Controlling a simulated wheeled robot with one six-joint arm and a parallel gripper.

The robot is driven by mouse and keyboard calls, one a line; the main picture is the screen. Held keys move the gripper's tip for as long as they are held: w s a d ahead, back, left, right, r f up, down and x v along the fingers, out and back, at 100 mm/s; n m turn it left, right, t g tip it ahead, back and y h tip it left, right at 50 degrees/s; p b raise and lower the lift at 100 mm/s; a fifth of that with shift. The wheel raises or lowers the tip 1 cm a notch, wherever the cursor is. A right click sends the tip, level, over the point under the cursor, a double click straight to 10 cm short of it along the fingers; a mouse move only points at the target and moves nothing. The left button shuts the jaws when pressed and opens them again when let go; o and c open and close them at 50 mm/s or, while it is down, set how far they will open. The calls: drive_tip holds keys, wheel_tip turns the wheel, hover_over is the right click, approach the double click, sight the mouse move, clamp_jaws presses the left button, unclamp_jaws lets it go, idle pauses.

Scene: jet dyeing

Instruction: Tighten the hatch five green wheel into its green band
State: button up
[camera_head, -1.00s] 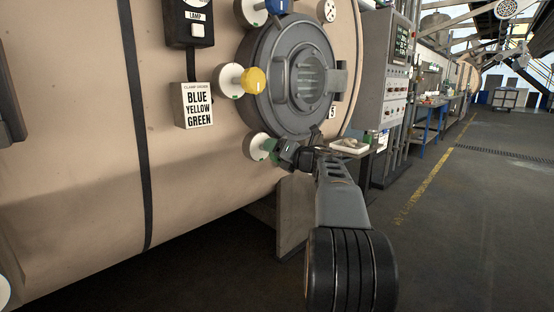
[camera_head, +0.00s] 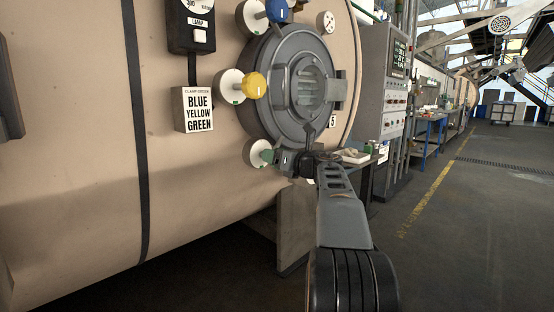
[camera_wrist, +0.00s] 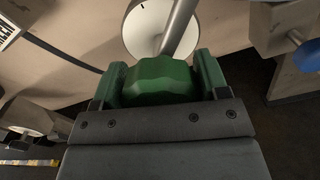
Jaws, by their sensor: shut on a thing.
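The green wheel (camera_wrist: 160,82) sits between the two fingers of my gripper (camera_wrist: 160,88) in the wrist view, and the gripper is shut on it. A metal stem runs from the wheel to a white round dial plate (camera_wrist: 140,30) with a thin black mark. In the head view the green wheel (camera_head: 267,156) is mostly hidden by my gripper (camera_head: 277,158), at the lower left of the round hatch (camera_head: 295,88). Its white plate (camera_head: 257,152) is partly visible. The green band cannot be made out clearly.
A yellow wheel (camera_head: 254,86) and a blue wheel (camera_head: 276,9) stand out above on the same hatch. A sign (camera_head: 197,110) reads BLUE YELLOW GREEN. A small tray (camera_head: 354,156) and a control cabinet (camera_head: 385,85) are to the right.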

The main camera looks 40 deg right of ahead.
drive_tip(key=o, duration=0.9)
drive_tip(key=s, duration=0.4)
drive_tip(key=s+d+p, duration=0.1)
drive_tip(key=s, duration=0.4)
drive_tip(key=s+d+p, duration=0.1)
drive_tip(key=s, duration=0.3)
drive_tip(key=shift+s+d, duration=0.2)
drive_tip(key=shift+s, duration=0.1)
